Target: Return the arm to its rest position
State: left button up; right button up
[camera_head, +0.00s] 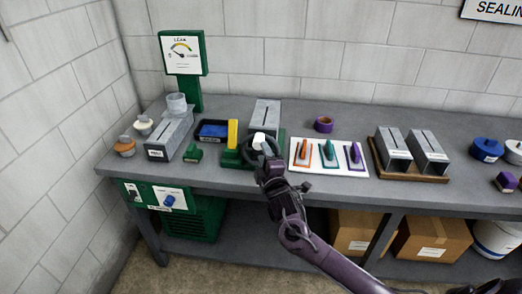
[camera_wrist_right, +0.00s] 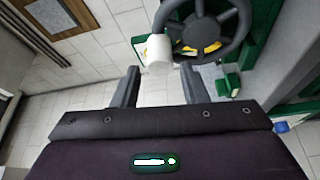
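My right arm (camera_head: 305,240) reaches up from the lower right to the bench. My right gripper (camera_head: 266,150) is at a dark handwheel with a white knob (camera_head: 259,138). In the right wrist view the two fingers of my right gripper (camera_wrist_right: 160,68) stand apart. The white knob (camera_wrist_right: 159,52) shows between and just beyond the fingertips, with a gap on each side. The dark handwheel (camera_wrist_right: 236,38) reaches up and right of the knob. The gripper holds nothing. My left gripper is not in view.
The grey bench (camera_head: 330,196) carries a green gauge stand (camera_head: 183,55), a grey duct piece (camera_head: 168,138), a white board with coloured-handled tools (camera_head: 328,170) and a wooden tray with two grey ducts (camera_head: 412,178). Cardboard boxes (camera_head: 432,240) sit below. The floor in front is clear.

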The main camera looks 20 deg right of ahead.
jog(key=shift+s, duration=0.45)
